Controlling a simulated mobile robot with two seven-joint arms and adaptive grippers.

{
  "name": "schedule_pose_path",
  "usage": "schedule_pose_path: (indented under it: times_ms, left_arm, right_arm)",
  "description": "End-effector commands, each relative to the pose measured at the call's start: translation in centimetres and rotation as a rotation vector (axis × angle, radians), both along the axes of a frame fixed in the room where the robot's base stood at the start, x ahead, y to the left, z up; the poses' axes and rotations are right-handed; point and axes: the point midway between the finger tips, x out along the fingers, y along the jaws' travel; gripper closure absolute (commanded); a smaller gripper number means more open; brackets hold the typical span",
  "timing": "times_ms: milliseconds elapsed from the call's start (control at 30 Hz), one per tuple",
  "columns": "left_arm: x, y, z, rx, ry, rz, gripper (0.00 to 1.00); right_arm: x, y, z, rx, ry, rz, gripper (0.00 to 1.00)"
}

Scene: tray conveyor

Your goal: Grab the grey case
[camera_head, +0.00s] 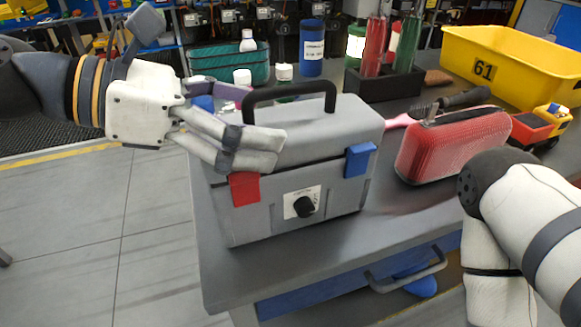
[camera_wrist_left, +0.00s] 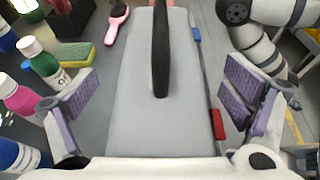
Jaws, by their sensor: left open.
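The grey case (camera_head: 290,150) stands upright near the front edge of the grey table. It has a black top handle (camera_head: 290,92), a red latch (camera_head: 245,189), a blue latch (camera_head: 360,160) and a black knob. My left gripper (camera_head: 262,150) is at the case's left end, with fingers passing in front of its upper front edge. In the left wrist view the open fingers (camera_wrist_left: 160,100) lie on either side of the case lid (camera_wrist_left: 140,125), with visible gaps. The far finger is partly hidden in the head view. My right gripper is out of view.
A red case (camera_head: 455,142) lies to the right, near my right arm. A yellow bin (camera_head: 520,50), toy truck (camera_head: 550,120), black holder (camera_head: 382,88), blue canister (camera_head: 312,45) and teal basket (camera_head: 225,65) stand behind. A sponge (camera_wrist_left: 75,54) and several bottles are near the left gripper.

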Motion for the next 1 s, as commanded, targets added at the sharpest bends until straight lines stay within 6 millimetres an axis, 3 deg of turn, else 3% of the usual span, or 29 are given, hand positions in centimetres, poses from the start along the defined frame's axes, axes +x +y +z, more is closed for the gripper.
schedule_pose_path:
  times_ms: [33,133,367,467,733,767,1000]
  left_arm:
    - [0.1,-1.0,-0.9,0.003,0.011,-0.005,0.06]
    - [0.6,-2.1,-1.3,0.002,0.008,-0.001,0.06]
    - [0.7,-2.4,-1.0,0.000,0.001,0.000,0.06]
    - [0.7,-2.4,-1.0,0.000,0.001,0.000,0.24]
    - [0.7,-2.4,-1.1,0.001,0.002,-0.001,0.85]
    - [0.7,-2.4,-1.1,0.001,0.002,-0.001,0.89]
    - [0.7,-2.4,-1.1,0.002,-0.002,0.000,0.90]
  right_arm:
    - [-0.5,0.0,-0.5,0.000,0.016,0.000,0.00]
    - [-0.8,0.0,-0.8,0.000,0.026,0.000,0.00]
    - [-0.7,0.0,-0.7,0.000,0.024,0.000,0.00]
    - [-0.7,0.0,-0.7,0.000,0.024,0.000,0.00]
    - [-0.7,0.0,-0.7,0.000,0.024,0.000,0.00]
    - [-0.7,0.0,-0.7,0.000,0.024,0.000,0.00]
    - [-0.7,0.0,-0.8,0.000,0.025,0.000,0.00]
